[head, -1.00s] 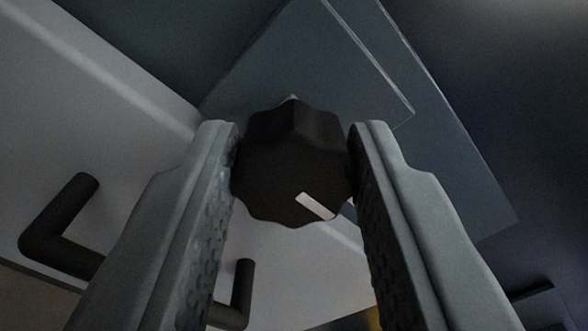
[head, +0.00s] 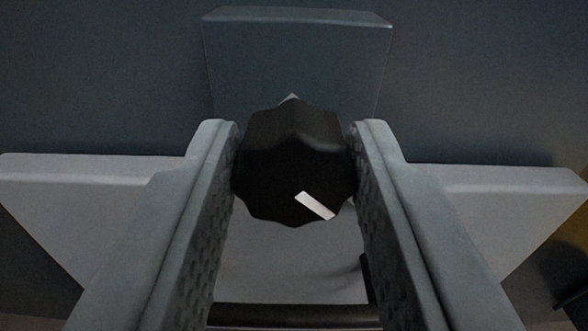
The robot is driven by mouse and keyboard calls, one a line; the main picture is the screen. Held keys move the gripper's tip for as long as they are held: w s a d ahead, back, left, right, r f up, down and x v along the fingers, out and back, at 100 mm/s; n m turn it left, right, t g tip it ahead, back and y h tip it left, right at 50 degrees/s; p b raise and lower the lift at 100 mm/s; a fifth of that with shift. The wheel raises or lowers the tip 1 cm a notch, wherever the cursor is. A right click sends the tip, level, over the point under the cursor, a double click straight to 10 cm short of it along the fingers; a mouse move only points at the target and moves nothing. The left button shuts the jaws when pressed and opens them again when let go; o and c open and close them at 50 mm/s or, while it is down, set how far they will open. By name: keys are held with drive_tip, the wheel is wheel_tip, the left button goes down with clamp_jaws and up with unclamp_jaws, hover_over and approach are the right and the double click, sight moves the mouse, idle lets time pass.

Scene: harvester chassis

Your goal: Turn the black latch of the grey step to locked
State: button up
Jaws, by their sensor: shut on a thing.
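The black latch (head: 285,165) is a scalloped round knob in the middle of the head view. A white bar mark on its face points to the lower right. My gripper (head: 295,165) is shut on the latch, with one finger on each side of it. The light grey step (head: 500,195) lies behind and below the latch, running level across the picture. The fingers hide parts of the step. A small pale tip shows just above the latch; I cannot tell what it belongs to.
A blue-grey plate (head: 300,60) stands upright behind the latch. A dark bar handle (head: 290,316) crosses the bottom between the fingers. The dark wall behind is plain. A yellowish patch shows at the right edge.

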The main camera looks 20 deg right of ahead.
drive_tip(key=m, duration=0.4)
drive_tip(key=shift+m, duration=0.3)
drive_tip(key=m, duration=0.4)
drive_tip(key=shift+m, duration=0.3)
drive_tip(key=o, duration=1)
drive_tip(key=shift+c, duration=0.2)
drive_tip(key=shift+s, duration=0.1)
drive_tip(key=v, duration=1.7)
drive_tip(key=shift+s, duration=0.2)
drive_tip(key=shift+d, duration=0.1)
